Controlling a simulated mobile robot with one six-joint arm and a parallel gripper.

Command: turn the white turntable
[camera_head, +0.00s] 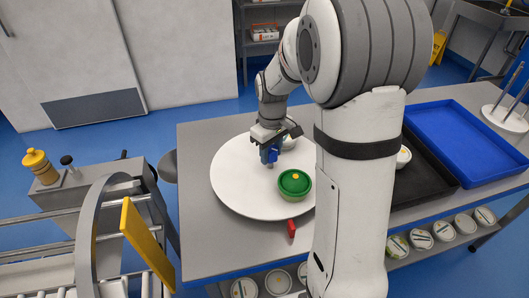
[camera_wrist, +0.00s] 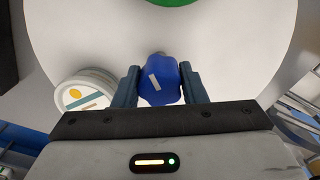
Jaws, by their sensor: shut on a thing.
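The white turntable (camera_head: 236,182) is a round disc lying on the grey table. It also fills much of the wrist view (camera_wrist: 95,30). My gripper (camera_head: 270,155) is over its far part. In the wrist view my gripper (camera_wrist: 159,88) is shut on a blue knob (camera_wrist: 158,80), one jaw on each side of it. A green tub (camera_head: 294,184) with a yellow dot stands on the turntable, nearer the front. A white tub (camera_wrist: 84,92) stands left of my gripper in the wrist view. My arm hides the turntable's right side in the head view.
A red piece (camera_head: 291,228) is at the turntable's front edge. A black tray (camera_head: 430,170) and a blue tray (camera_head: 468,140) lie right of my arm. Several tubs stand on the shelf below. A roller conveyor with a yellow flap (camera_head: 147,243) is at the left.

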